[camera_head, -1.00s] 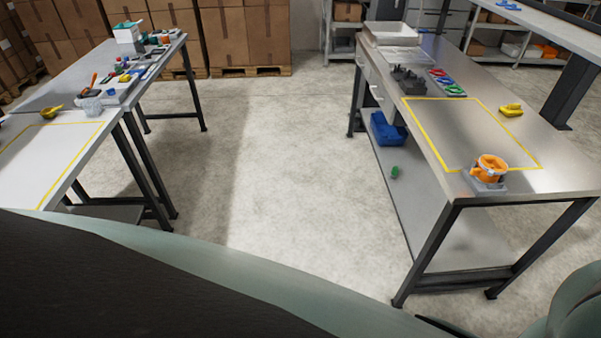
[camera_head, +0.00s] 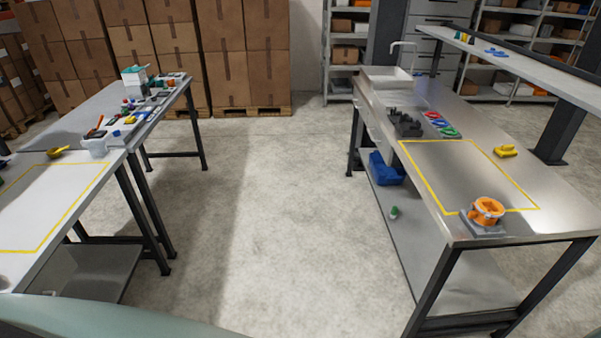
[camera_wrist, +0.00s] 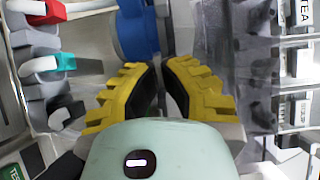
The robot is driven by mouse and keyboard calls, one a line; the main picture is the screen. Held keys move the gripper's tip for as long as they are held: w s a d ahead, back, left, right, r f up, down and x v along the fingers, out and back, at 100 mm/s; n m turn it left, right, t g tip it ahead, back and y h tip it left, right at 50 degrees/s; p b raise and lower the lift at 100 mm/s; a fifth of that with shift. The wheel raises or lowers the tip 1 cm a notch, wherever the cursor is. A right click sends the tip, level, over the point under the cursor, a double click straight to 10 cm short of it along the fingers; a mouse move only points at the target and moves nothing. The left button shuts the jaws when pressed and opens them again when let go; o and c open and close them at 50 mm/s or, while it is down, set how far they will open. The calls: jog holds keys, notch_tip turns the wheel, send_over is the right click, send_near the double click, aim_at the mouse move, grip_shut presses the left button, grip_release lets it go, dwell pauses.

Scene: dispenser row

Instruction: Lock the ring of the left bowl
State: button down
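I cannot surely make out the left bowl or its ring in either view. In the wrist view my gripper (camera_wrist: 160,72) points its two yellow ribbed fingers away from me, with a narrow gap between their tips. A blue part (camera_wrist: 136,32) lies just beyond the tips; I cannot tell whether they touch it. To the left is a grey holder (camera_wrist: 45,85) with white curved pieces, one with a red part (camera_wrist: 55,10) and one with a teal part (camera_wrist: 65,62). The gripper does not show in the head view.
An orange ring-shaped piece on a grey base (camera_head: 486,211) stands at the near edge of the right table (camera_head: 470,180). The left table (camera_head: 50,205) holds tools. The floor (camera_head: 260,210) between is clear.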

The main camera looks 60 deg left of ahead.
jog(key=shift+w+a+p, duration=0.95)
jog(key=shift+w+a, duration=0.45)
jog(key=shift+a, duration=0.1)
jog(key=shift+w+a+f+m+h, duration=0.1)
jog(key=shift+w+a+m+h, duration=0.35)
jog(key=shift+a+m+h, duration=0.5)
jog(key=shift+d+h, duration=0.1)
jog(key=shift+h, duration=0.55)
jog(key=shift+d, duration=0.15)
